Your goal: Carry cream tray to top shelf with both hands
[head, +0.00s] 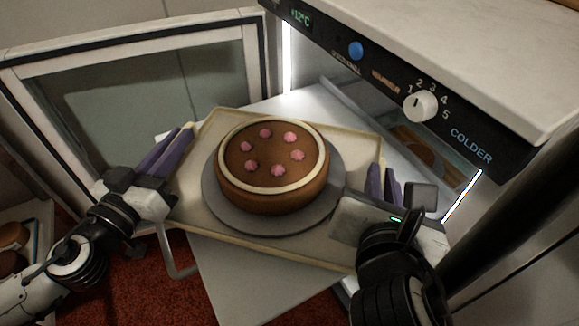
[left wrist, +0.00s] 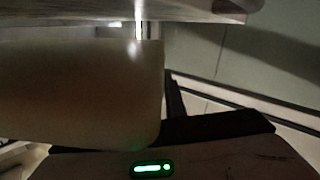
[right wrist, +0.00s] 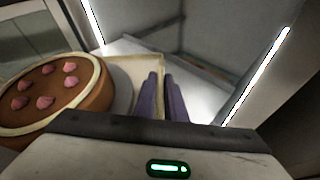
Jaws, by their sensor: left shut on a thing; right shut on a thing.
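The cream tray (head: 330,255) is held between my two grippers in front of the open fridge, partly over a white shelf. A round brown cake (head: 272,168) with pink dollops sits on a grey turntable (head: 335,180) on the tray. My left gripper (head: 180,140) is shut on the tray's left rim. My right gripper (head: 380,180) is shut on the tray's right rim; its purple fingers also show in the right wrist view (right wrist: 161,95), along with the tray's rim. The left wrist view is dark, and a pale surface fills much of it.
The fridge's control panel (head: 400,85) with knob overhangs the opening. An open glass door (head: 150,95) stands at the left. A white shelf (head: 290,100) shows behind the tray. A brown item (head: 422,150) lies inside at the right, behind a clear panel. The floor is red.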

